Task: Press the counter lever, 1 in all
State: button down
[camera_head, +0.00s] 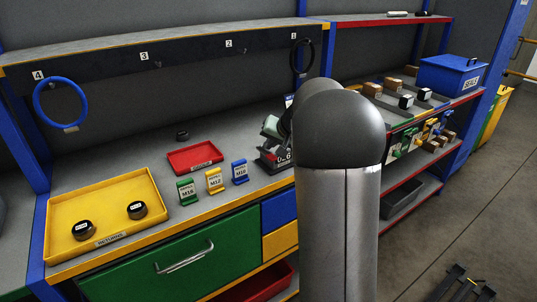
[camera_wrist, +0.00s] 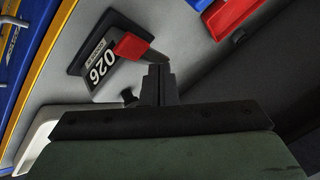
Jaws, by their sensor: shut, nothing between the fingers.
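The counter (camera_wrist: 92,58) is a dark box with a white number plate reading 026 in the wrist view. Its lever has a red tab (camera_wrist: 130,46) and a grey bar running toward my fingertips. My gripper (camera_wrist: 158,70) is shut and empty, with its fingertips close to the grey bar beside the red tab. I cannot tell if they touch.
On the bench are a yellow tray (camera_head: 60,222) with two dark round weights, a red tray (camera_head: 196,168) and three labelled stands (camera_head: 214,181). Rings hang on the rail above, including a blue ring (camera_head: 37,112). A shelf with blocks and a blue bin (camera_head: 452,76) is at right.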

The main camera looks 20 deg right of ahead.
jog(key=shift+f, duration=0.25)
jog(key=shift+f+b, duration=0.25)
jog(key=shift+b, duration=0.45)
